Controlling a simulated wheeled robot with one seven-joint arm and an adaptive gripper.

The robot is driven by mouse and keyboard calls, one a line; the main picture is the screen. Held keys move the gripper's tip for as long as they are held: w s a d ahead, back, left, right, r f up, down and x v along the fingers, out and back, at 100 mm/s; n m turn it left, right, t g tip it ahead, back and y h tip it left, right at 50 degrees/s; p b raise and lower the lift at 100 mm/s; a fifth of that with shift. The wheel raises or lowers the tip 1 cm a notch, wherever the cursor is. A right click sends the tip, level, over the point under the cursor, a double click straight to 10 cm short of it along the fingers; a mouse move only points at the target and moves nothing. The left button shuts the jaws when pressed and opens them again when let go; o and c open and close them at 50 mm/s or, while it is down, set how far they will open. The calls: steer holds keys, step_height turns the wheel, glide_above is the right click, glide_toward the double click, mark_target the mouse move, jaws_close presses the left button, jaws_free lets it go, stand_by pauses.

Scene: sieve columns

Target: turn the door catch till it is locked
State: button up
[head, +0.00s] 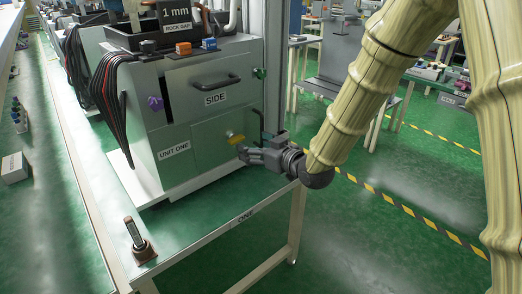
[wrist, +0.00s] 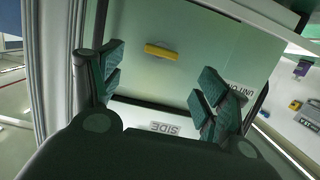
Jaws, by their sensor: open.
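The door catch (head: 237,139) is a small yellow bar on the pale green lower door (head: 210,148) of the cabinet marked UNIT ONE. In the wrist view the catch (wrist: 161,52) lies nearly crosswise, slightly tilted, on the door face (wrist: 185,75). My gripper (head: 246,150) is in front of the door, close to the catch and slightly below and right of it in the head view. In the wrist view the open fingers (wrist: 160,78) stand wide apart, with nothing between them; the catch shows beyond them, apart from both pads.
Above the door is a drawer front with a dark handle (head: 215,83) and a SIDE label (head: 215,98). A green knob (head: 260,73) and a purple knob (head: 156,103) sit on the cabinet. A small upright device (head: 136,235) stands on the green bench (head: 195,222) at the front.

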mark_target(239, 140)
steer(key=shift+x, duration=4.35)
steer(key=c, duration=1.1)
steer(key=o, duration=1.1)
